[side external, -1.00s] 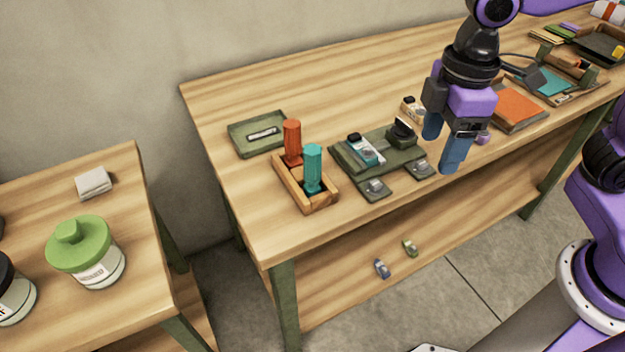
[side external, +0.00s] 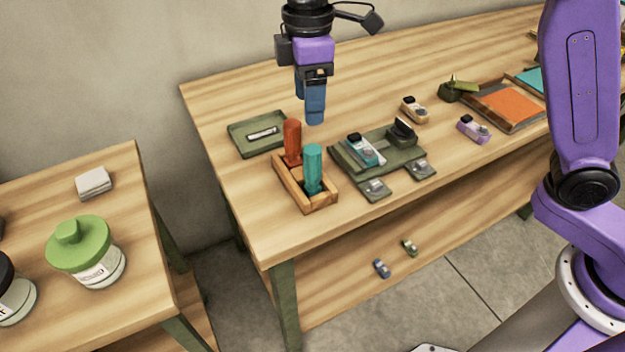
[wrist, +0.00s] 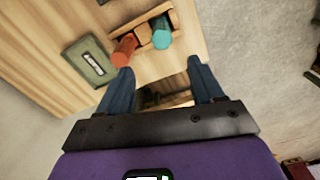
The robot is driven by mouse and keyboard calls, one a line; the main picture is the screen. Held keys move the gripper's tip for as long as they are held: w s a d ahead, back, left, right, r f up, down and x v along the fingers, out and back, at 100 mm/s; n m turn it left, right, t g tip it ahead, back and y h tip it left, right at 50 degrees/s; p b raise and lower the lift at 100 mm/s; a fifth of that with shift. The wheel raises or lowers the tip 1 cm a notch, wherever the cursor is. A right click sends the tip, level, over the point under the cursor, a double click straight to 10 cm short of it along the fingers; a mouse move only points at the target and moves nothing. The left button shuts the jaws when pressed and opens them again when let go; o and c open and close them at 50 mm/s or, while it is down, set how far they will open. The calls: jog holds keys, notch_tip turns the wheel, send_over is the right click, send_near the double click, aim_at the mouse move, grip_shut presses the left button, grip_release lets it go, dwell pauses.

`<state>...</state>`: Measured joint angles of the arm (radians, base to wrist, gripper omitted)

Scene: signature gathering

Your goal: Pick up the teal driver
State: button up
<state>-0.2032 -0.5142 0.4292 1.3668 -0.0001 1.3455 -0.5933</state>
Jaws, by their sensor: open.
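The teal driver (side external: 313,168) stands upright, handle up, in the front compartment of a small wooden holder (side external: 323,203) near the table's left end. The red-orange driver (side external: 292,140) stands right behind it in the same holder. My gripper (side external: 308,112) is open and empty, pointing down, above and behind the two drivers in the side view. In the wrist view the teal driver's top (wrist: 161,38) lies ahead of the fingertips, between their lines, with the red-orange driver (wrist: 124,50) to its left near the left finger. The drivers' lower ends are hidden in the holder.
A green tray (side external: 258,135) with a small pale item lies left of the holder. A green mat (side external: 400,158) with several small devices lies to its right. A purple device (side external: 474,129) and an orange-lined tray (side external: 512,108) are farther right. The table behind is clear.

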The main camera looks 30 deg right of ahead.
aim_at(310, 169)
jog(key=f, duration=1.6)
jog(key=shift+s+f, duration=0.15)
jog(key=shift+s, duration=0.05)
jog(key=c, duration=1.1)
